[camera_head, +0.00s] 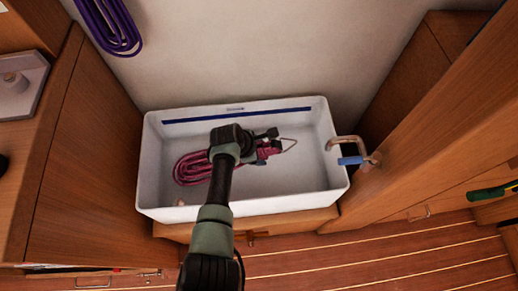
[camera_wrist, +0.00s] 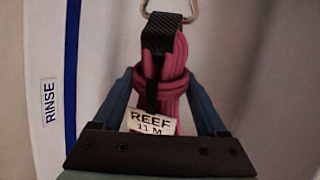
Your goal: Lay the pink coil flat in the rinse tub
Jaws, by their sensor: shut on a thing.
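The pink coil (camera_head: 190,168) lies inside the white rinse tub (camera_head: 316,180), in the left and middle part as seen in the head view. My gripper (camera_head: 265,146) reaches into the tub from the front and is shut on the coil's wrapped neck. In the wrist view the pink neck (camera_wrist: 174,80) sits between the two blue fingers. It has a black band, a metal clip and a tag reading "REEF 11 M". A "RINSE" label and a blue stripe show on the tub wall. My arm hides part of the coil, so I cannot tell whether all of it rests on the floor.
A bent metal tap (camera_head: 347,141) with a blue part stands at the tub's right rim. A purple coil (camera_head: 108,25) hangs on the wall at upper left. Wooden cabinets flank the tub on both sides. The tub's right part is clear.

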